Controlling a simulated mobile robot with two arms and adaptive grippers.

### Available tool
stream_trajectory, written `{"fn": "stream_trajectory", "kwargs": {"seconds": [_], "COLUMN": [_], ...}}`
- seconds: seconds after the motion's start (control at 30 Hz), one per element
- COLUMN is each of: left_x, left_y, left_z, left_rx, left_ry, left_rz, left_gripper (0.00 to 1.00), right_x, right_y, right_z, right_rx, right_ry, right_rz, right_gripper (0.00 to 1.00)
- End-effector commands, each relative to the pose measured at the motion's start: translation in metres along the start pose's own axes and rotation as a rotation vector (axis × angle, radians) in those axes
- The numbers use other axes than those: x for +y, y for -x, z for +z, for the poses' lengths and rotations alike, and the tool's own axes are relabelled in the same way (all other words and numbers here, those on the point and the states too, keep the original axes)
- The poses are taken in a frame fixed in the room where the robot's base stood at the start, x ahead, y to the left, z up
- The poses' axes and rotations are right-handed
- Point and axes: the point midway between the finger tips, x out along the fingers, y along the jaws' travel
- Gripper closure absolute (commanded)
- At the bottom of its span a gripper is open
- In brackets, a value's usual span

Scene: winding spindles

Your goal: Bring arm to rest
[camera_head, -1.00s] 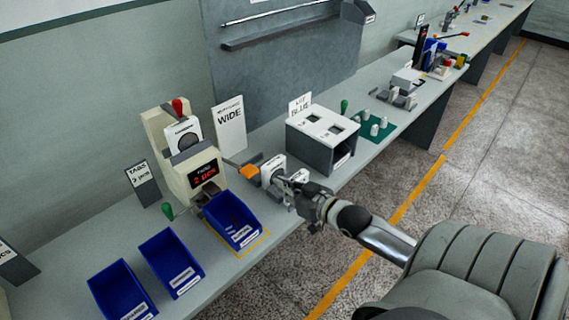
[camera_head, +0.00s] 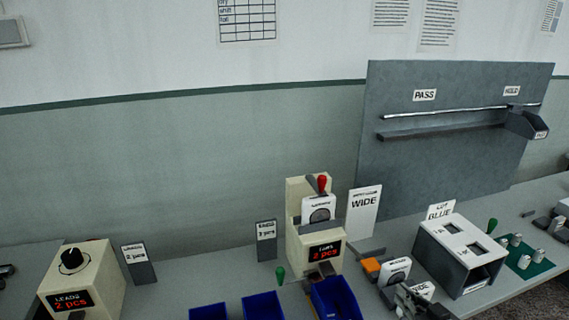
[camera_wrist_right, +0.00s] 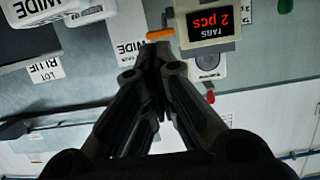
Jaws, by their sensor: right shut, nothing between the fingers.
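My right gripper (camera_head: 415,300) is at the bottom edge of the head view, beside the small white labelled units (camera_head: 395,272) at the bench's front. Most of its arm is out of the picture. In the right wrist view its fingers (camera_wrist_right: 155,60) are shut together with nothing between them. That view is upside down and shows the tabs machine (camera_wrist_right: 210,22) and an orange block (camera_wrist_right: 160,34) beyond the fingertips. My left gripper is not in view.
The tabs machine (camera_head: 315,250), blue bins (camera_head: 262,307), WIDE sign (camera_head: 364,212) and lot-blue box (camera_head: 460,252) stand on the bench. A leads machine (camera_head: 85,285) is at left. A grey panel with rails (camera_head: 450,160) rises behind.

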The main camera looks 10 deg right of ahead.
Motion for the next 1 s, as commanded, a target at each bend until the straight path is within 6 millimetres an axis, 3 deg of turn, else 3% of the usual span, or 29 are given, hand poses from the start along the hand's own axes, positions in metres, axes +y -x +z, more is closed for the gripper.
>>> {"fn": "stream_trajectory", "kwargs": {"seconds": [0.13,0.27,0.5,0.7,1.0], "left_x": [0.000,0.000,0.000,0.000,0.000], "left_y": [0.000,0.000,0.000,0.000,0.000], "left_z": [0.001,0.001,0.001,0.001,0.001], "left_rx": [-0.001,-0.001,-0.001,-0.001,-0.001], "left_ry": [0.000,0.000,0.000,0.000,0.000], "left_rz": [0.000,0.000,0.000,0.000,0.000], "left_gripper": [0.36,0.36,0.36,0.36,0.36], "right_x": [-0.021,-0.060,-0.133,-0.168,-0.198], "right_y": [0.004,0.019,0.072,0.119,0.176], "right_z": [0.021,0.057,0.111,0.128,0.132], "right_rx": [-0.078,-0.238,-0.575,-0.785,-0.996], "right_ry": [0.003,0.018,0.064,0.085,0.083], "right_rz": [-0.008,-0.021,-0.039,-0.042,-0.044], "right_gripper": [1.00,1.00,1.00,1.00,1.00]}}
